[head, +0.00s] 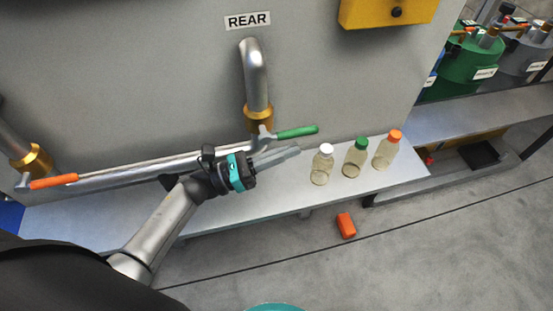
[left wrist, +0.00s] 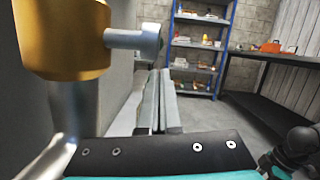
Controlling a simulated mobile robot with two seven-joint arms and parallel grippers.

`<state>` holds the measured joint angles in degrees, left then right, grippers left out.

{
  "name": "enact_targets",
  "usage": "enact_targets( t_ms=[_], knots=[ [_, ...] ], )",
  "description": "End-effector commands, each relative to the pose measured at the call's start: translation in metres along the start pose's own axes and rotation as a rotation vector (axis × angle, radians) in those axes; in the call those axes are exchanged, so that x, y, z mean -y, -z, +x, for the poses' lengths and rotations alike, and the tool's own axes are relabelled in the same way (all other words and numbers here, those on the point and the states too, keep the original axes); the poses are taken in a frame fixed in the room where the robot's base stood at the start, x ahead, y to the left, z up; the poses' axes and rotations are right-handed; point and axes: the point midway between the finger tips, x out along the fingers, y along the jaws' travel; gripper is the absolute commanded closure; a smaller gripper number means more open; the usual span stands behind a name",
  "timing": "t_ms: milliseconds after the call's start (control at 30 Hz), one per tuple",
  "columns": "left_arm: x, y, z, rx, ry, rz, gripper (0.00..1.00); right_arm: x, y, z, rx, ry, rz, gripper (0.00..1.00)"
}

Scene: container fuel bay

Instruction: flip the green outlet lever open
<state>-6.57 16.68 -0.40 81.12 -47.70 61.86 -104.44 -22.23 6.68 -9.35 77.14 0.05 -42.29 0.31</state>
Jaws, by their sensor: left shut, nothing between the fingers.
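The green outlet lever (head: 297,131) sticks out to the right from the brass valve (head: 258,112) at the end of the bent steel pipe (head: 254,70), under the REAR sign. My left gripper (head: 297,150) is shut and empty. Its fingers point right, just below the lever in the picture; whether they touch it I cannot tell. In the left wrist view the brass valve (left wrist: 65,40) and its steel stem (left wrist: 135,38) are close, left of the shut fingers (left wrist: 158,95).
A white-capped bottle (head: 322,167), a green-capped bottle (head: 355,160) and an orange-capped bottle (head: 387,152) stand on the grey shelf (head: 275,199), right of the fingers. An orange-handled lever (head: 54,181) is at the left. An orange object (head: 346,225) lies on the floor.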

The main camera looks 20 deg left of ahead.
Motion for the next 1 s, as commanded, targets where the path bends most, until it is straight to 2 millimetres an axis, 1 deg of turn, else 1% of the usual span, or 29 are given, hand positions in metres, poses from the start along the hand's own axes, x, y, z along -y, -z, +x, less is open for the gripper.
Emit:
enact_targets(
  t_ms=[33,200,767,1000],
  knots=[
    [0.000,-0.005,0.001,-0.001,-0.001,0.000,1.00,-0.001,-0.002,0.001,0.002,-0.002,-0.001,0.50],
    [0.000,-0.013,0.003,-0.001,-0.001,-0.001,1.00,-0.003,-0.006,0.004,0.001,-0.004,-0.001,0.50],
    [0.000,-0.014,0.003,0.006,0.000,-0.002,1.00,-0.003,-0.006,0.007,0.006,-0.005,-0.001,0.50],
    [0.001,-0.014,0.003,0.036,0.006,-0.003,1.00,0.004,0.007,-0.006,-0.003,0.006,0.002,0.50]
  ],
)
